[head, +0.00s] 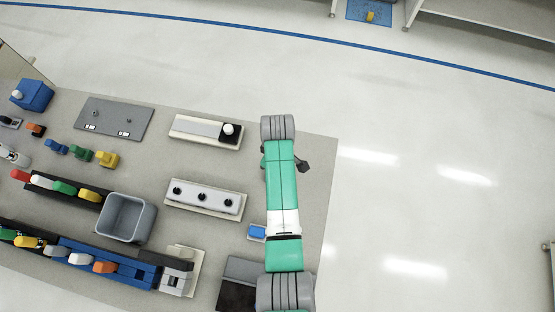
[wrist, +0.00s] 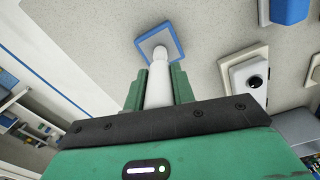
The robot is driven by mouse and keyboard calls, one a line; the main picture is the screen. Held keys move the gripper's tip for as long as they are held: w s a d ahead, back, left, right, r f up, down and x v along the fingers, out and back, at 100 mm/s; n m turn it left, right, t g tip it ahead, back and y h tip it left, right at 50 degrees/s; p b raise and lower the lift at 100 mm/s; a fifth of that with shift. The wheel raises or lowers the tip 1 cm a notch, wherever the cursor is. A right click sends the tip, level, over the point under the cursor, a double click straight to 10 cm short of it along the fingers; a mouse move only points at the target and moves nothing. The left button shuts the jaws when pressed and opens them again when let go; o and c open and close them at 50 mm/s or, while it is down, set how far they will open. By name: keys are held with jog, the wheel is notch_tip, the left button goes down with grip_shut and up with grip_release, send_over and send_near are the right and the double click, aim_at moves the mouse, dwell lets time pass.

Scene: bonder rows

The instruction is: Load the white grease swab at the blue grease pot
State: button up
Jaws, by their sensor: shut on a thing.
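In the wrist view my gripper (wrist: 158,85) is shut on the white grease swab (wrist: 159,82), which stands between the two green fingers with its rounded tip pointing away from me. The blue grease pot (wrist: 175,35) is a square with a blue rim and a grey inside, just beyond the tip. The tip overlaps the pot's near edge in the picture; I cannot tell whether it touches. In the head view a small blue piece (head: 257,232) beside my arm looks like the pot. My gripper and the swab are hidden there by my arm.
In the head view a panel with black knobs (head: 205,199), a grey bin (head: 126,217) and a white fixture with a black block (head: 207,132) lie left of my arm. Several coloured parts fill the left side. The table's right edge is close to my arm, with open floor beyond.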

jog(key=shift+f, duration=0.1)
dwell(0.3)
notch_tip(320, 180, up, 7)
jog(key=p, duration=0.7)
dwell(0.6)
jog(key=shift+r, duration=0.4)
jog(key=s+r+m+p, duration=0.3)
jog(key=s+r+m, duration=0.3)
jog(key=r+m, duration=0.6)
jog(key=shift+s+m+p, duration=0.25)
jog(key=shift+m+p, duration=0.05)
jog(key=shift+p, duration=0.1)
